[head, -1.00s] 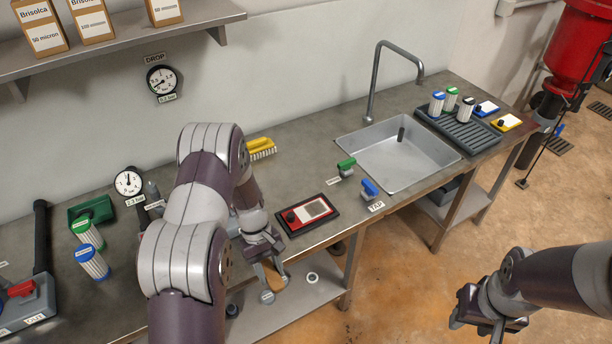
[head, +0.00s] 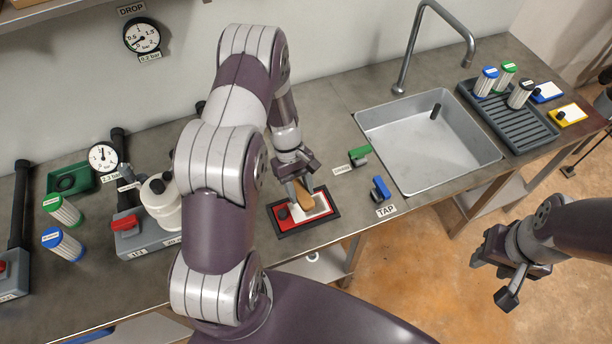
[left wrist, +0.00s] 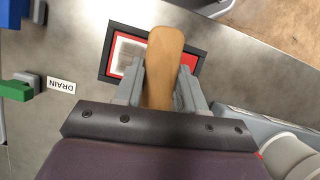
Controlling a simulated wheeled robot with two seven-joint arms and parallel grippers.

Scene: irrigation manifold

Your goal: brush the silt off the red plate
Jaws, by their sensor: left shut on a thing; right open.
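The red plate (head: 284,224) lies in a black frame on the counter near its front edge. It has a white panel with a grey-brown silt patch, seen in the left wrist view (left wrist: 128,54), and a dark knob. My left gripper (head: 302,190) is shut on a tan wooden brush (head: 305,202) and holds it over the plate. The brush (left wrist: 164,58) covers part of the plate. Its bristles are hidden, and I cannot tell whether it touches the plate. My right gripper (head: 492,280) is open and empty, off the counter's front.
The green drain handle (head: 359,153) and blue tap handle (head: 380,188) stand right of the plate, before the sink (head: 425,145). A grey rack (head: 508,118) with filters is beyond. A valve block with a red handle (head: 126,224) and a white housing (head: 160,200) are left.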

